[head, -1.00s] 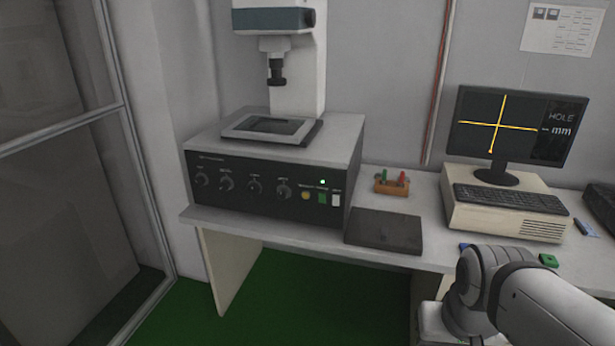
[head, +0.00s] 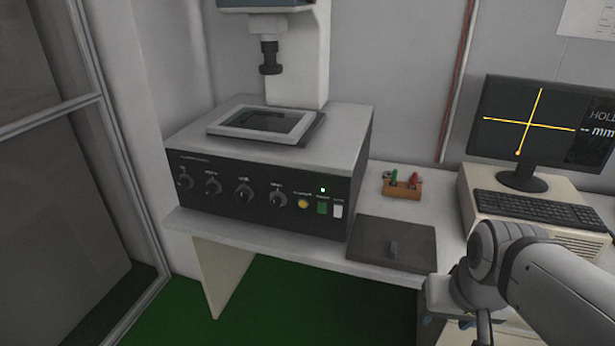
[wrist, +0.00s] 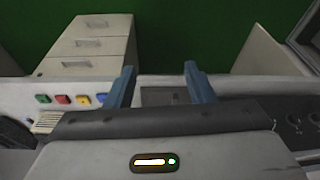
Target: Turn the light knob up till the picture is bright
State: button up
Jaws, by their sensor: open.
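A row of dark knobs (head: 244,193) sits on the black front panel of the measuring machine (head: 270,160) in the head view. Their labels are too small to read, so I cannot tell which is the light knob. The monitor (head: 530,125) shows a dark picture with a yellow cross and the words "HOLE -- mm". My gripper is open and empty in the wrist view (wrist: 159,72), with its two blue fingers apart.
A dark flat plate (head: 385,245) lies on the bench right of the machine. Behind it stands a small wooden rack (head: 402,190) with green and red pieces. A keyboard (head: 520,198) lies before the monitor. Drawers (wrist: 90,45) and coloured blocks (wrist: 62,99) show in the wrist view.

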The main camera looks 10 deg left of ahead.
jog(key=shift+o, duration=0.2)
jog(key=w+a+f+n+t+y+b, duration=0.2)
jog(key=w+a+b, duration=0.4)
jog(key=w+a, duration=0.5)
jog(key=w+t+y, duration=0.1)
jog(key=w+t, duration=0.1)
jog(key=w, duration=0.1)
jog(key=shift+w+n, duration=0.3)
jog(key=shift+w, duration=0.05)
jog(key=w+a+n+t+y+b, duration=0.15)
jog(key=w+a+t+b, duration=0.45)
jog(key=w+a, duration=0.8)
jog(key=m+t+h+b, duration=0.3)
jog(key=t+h+b, duration=0.25)
jog(key=b, duration=0.55)
send_near(275, 205)
jog(key=shift+g+h, duration=0.25)
jog(key=shift+h, duration=0.15)
jog(key=w, duration=0.8)
jog(key=shift+w+r, duration=0.2)
jog(key=shift+r, duration=0.1)
jog(key=c, duration=1)
jog(key=shift+o, duration=0.2)
